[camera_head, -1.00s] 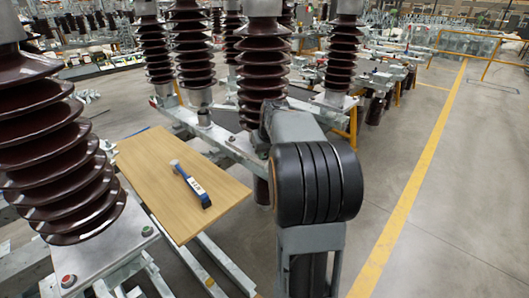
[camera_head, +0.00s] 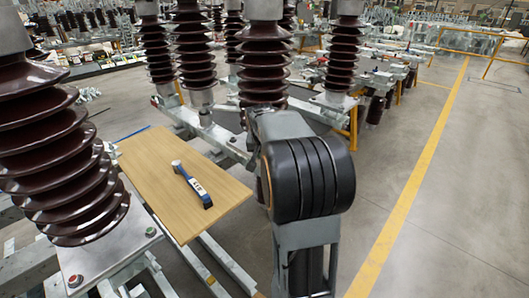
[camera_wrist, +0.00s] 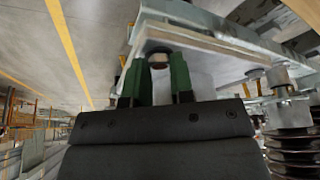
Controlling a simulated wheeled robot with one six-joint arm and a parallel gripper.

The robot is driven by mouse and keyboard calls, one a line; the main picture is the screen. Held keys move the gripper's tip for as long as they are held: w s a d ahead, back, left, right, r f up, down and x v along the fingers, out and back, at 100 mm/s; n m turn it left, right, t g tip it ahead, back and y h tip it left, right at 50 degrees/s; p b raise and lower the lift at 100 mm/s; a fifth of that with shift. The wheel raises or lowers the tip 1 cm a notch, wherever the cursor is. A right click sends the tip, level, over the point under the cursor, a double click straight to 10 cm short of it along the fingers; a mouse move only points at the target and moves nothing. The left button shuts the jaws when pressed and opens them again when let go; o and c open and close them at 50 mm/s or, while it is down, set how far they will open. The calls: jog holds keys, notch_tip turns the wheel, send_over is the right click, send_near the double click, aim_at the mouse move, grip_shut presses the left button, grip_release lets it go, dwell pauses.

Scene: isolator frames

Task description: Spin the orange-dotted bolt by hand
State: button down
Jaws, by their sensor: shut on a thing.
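In the wrist view my gripper (camera_wrist: 158,70) has two green fingers, closed on the sides of a bolt head (camera_wrist: 159,61). The bolt sits at the edge of a pale metal plate (camera_wrist: 215,47). A little reddish-orange tint shows on the bolt, but its dot is too small to make out clearly. In the head view my arm hides the gripper and this bolt.
A wooden board (camera_head: 150,175) carries a blue-and-black tool (camera_head: 192,186). Bolts with a red dot (camera_head: 75,281) and a green dot (camera_head: 150,232) sit on the left base plate. Brown ribbed insulators (camera_head: 60,150) stand around. Open floor (camera_head: 460,210) lies to the right.

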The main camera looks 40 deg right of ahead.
jog(key=m+g, duration=0.1)
jog(key=m, duration=0.2)
jog(key=m+g+h, duration=0.1)
jog(key=m, duration=0.2)
jog(key=shift+w, duration=0.15)
jog(key=shift+m, duration=0.3)
dwell(0.4)
jog(key=c, duration=1)
grip_release()
jog(key=shift+a, duration=0.1)
jog(key=p+v, duration=0.1)
jog(key=v, duration=0.6)
jog(key=p+v, duration=0.1)
jog(key=v, duration=0.5)
jog(key=shift+w+a+r, duration=0.15)
jog(key=shift+r, duration=0.25)
jog(key=shift+r, duration=0.1)
